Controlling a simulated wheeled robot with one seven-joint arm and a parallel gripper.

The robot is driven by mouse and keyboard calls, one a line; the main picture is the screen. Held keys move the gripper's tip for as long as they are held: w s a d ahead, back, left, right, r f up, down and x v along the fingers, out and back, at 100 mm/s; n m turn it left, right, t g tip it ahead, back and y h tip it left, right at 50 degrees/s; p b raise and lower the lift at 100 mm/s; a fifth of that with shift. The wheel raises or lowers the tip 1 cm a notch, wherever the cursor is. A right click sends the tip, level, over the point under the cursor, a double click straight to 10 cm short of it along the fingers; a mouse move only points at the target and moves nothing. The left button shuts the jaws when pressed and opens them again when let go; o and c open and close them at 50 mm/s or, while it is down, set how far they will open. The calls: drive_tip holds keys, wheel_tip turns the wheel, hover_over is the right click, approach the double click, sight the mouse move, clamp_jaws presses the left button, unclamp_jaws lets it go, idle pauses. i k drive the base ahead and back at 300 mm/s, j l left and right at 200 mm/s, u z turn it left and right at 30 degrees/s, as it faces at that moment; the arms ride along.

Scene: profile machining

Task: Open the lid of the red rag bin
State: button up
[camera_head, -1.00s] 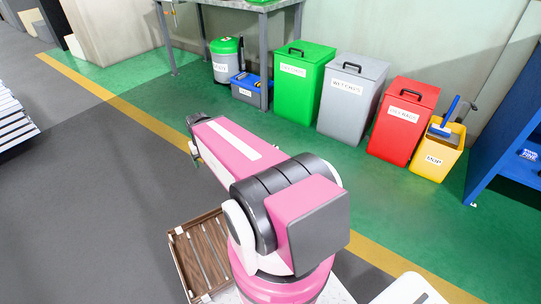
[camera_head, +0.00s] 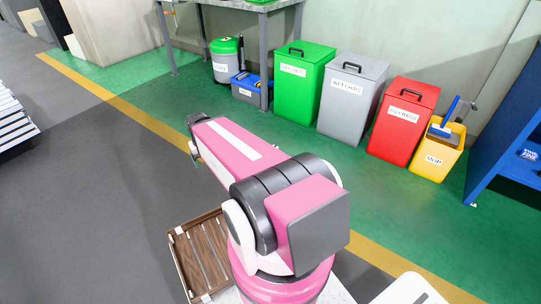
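The red rag bin (camera_head: 397,138) stands against the back wall, right of the grey bin. It has a white label on its front. Its red lid (camera_head: 413,92) is down and has a dark handle (camera_head: 411,94) on top. My pink arm reaches toward the upper left, away from the red bin. At its far end a dark part of my gripper (camera_head: 194,150) shows, mostly hidden behind the arm. The fingers cannot be made out. My gripper is well to the left of the red bin and apart from it.
A grey bin (camera_head: 346,110) and a green bin (camera_head: 297,90) stand left of the red bin. A yellow mop bucket (camera_head: 437,155) stands close on its right, then a blue shelf (camera_head: 510,150). The green floor (camera_head: 330,180) before the bins is clear. A wooden crate (camera_head: 176,232) is beside my arm.

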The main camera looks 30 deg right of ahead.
sight(424, 95)
drive_tip(key=z, duration=2.4)
drive_tip(key=i+l+u, duration=0.1)
drive_tip(key=i+l, duration=0.15)
drive_tip(key=i, duration=0.2)
drive_tip(key=i+l, duration=0.25)
drive_tip(key=i, duration=0.2)
drive_tip(key=u, duration=0.05)
